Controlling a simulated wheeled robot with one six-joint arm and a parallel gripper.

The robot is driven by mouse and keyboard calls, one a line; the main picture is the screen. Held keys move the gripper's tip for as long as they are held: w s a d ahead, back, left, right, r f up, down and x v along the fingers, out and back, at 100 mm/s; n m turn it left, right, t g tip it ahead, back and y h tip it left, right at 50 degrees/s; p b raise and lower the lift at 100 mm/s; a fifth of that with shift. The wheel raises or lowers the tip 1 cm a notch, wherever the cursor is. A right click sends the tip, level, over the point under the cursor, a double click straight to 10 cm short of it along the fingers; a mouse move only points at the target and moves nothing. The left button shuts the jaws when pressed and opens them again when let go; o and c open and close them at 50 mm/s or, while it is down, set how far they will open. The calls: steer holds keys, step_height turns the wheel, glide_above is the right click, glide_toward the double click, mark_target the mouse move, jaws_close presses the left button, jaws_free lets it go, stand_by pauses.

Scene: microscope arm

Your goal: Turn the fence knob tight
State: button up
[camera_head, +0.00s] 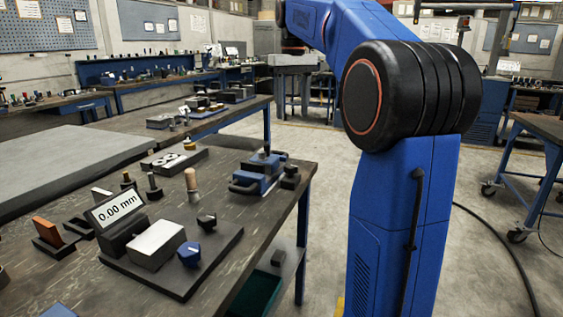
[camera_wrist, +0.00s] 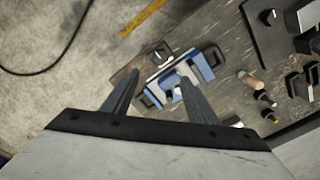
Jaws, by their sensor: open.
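A dark base plate (camera_head: 222,246) on the near bench carries a display reading 0.00 mm (camera_head: 118,205), a pale-topped block (camera_head: 157,241), a blue knob (camera_head: 189,254) with a light mark and a black knob (camera_head: 207,221). I cannot tell for certain which knob is the fence knob. In the wrist view a dark knob with a white mark (camera_wrist: 268,17) shows at the upper right. My gripper (camera_wrist: 158,74) is open and empty, its two fingers spread above the bench edge, apart from the knobs. It is out of the head view.
A blue fixture with black handles (camera_head: 258,176) stands at the bench's right corner; in the wrist view it (camera_wrist: 200,66) lies beyond my fingers. A wooden-handled tool (camera_head: 191,186) and several small posts stand near the plate. Floor (camera_head: 318,220) is clear right of the bench.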

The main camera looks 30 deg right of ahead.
mark_target(291, 165)
step_height(291, 165, down, 17)
steer(key=shift+w+f, duration=0.1)
steer(key=shift+f, duration=0.05)
stand_by(0.6)
steer(key=c, duration=1.1)
